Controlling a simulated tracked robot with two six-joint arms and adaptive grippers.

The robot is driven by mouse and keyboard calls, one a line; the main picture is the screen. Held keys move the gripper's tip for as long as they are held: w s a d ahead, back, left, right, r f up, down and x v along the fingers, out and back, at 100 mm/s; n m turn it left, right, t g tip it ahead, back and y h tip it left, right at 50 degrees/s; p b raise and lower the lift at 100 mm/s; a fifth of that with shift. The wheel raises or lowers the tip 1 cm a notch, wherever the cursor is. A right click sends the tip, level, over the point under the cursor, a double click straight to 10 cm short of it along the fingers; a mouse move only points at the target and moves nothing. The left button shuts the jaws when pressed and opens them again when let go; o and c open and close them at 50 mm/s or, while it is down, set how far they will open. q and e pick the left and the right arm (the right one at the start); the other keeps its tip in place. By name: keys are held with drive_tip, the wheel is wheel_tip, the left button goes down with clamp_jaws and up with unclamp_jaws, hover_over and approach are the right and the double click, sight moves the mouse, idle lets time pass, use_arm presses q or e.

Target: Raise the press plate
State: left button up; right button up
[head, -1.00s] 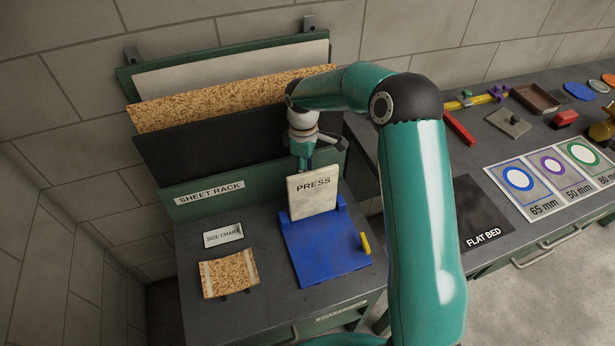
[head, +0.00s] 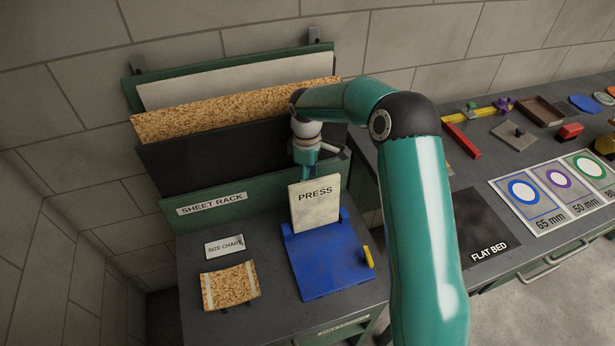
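The press has a blue base (head: 330,262) with a yellow handle (head: 368,257) at its right side. Its pale press plate (head: 315,207), lettered PRESS, stands nearly upright at the back of the base, which is uncovered. My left arm reaches over from the right, and its gripper (head: 307,173) points down just behind the plate's top edge. The plate hides the fingertips, so I cannot tell whether they touch it or how far apart they are. My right gripper is out of view.
The sheet rack (head: 178,212) with upright sheets stands close behind the press. The flat bed (head: 482,228) and ring cards (head: 558,192) are on the right bench, beyond my arm.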

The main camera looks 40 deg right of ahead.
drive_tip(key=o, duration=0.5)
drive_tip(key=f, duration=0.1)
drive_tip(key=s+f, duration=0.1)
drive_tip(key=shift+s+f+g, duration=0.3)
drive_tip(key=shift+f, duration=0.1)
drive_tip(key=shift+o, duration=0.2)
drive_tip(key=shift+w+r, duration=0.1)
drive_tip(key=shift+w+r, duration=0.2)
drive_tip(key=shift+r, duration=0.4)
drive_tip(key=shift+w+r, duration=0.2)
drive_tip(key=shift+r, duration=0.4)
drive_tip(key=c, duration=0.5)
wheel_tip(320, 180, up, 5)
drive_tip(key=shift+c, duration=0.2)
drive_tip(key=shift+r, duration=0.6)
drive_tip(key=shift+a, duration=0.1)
